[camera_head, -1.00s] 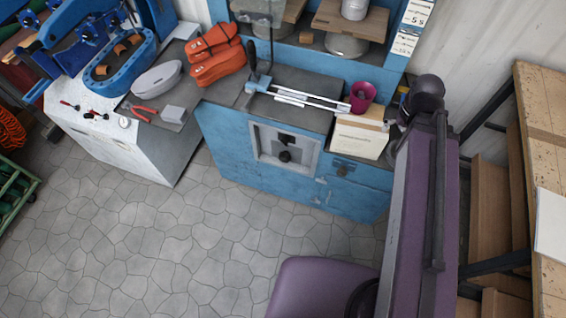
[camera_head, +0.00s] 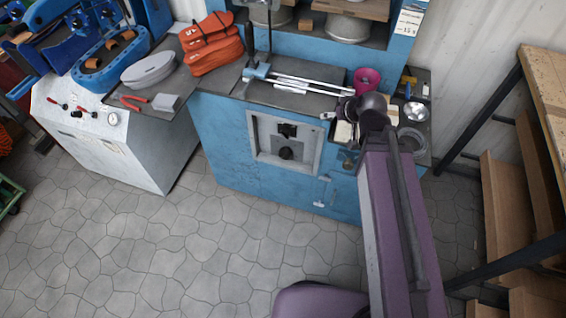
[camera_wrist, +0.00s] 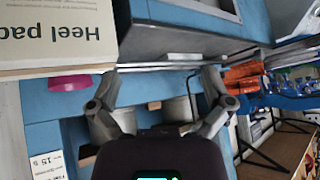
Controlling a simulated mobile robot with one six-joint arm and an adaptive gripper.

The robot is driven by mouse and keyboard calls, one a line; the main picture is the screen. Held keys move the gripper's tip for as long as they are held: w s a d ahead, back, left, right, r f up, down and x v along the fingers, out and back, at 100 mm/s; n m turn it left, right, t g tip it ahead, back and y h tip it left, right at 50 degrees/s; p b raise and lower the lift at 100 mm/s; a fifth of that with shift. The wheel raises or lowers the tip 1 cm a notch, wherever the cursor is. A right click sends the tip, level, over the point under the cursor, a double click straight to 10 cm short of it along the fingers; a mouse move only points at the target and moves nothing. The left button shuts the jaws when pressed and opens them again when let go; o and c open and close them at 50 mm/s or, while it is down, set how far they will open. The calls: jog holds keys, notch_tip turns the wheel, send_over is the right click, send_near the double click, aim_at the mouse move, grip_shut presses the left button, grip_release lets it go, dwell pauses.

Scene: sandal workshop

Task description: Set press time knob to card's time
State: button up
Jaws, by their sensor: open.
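The black press knob (camera_head: 286,153) sits low in a grey recessed panel (camera_head: 256,138) on the blue press front. Its setting is too small to read. A white card (camera_head: 408,22) hangs on the press's right upright. In the wrist view a card (camera_wrist: 48,165) appears to read "15 s". My gripper (camera_wrist: 160,74) is open and empty, its two fingers spread in the wrist view. In the head view the end of my arm is over the right part of the press top, right of the knob and apart from it; the fingers are mostly hidden there.
A magenta cup (camera_head: 367,80) stands near my arm's end. A "Heel pad" box (camera_wrist: 55,40) is close by in the wrist view. White rods (camera_head: 305,84) lie on the press top. The stone floor before the press is clear.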

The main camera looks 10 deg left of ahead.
jog(key=w+a+f+n+t+y+b, duration=0.15)
jog(key=a+f+t+b, duration=0.35)
jog(key=a+b, duration=0.55)
jog(key=a+f+t+y+b, duration=0.35)
jog(key=a+f+b, duration=0.35)
jog(key=b, duration=0.7)
jog(key=s+f+m+t+h+b, duration=0.1)
jog(key=s+f+m+h+b, duration=0.1)
jog(key=f+b, duration=0.6)
jog(key=s+f+m+t+h+b, duration=0.1)
jog(key=s+f+m+h+b, duration=0.2)
jog(key=f+h+b, duration=0.2)
jog(key=s+f+m+t+h+b, duration=0.1)
jog(key=f+h+b, duration=0.3)
jog(key=f+b, duration=0.8)
jog(key=shift+s+a+m, duration=0.4)
jog(key=shift+s+m, duration=0.35)
jog(key=shift+w, duration=0.1)
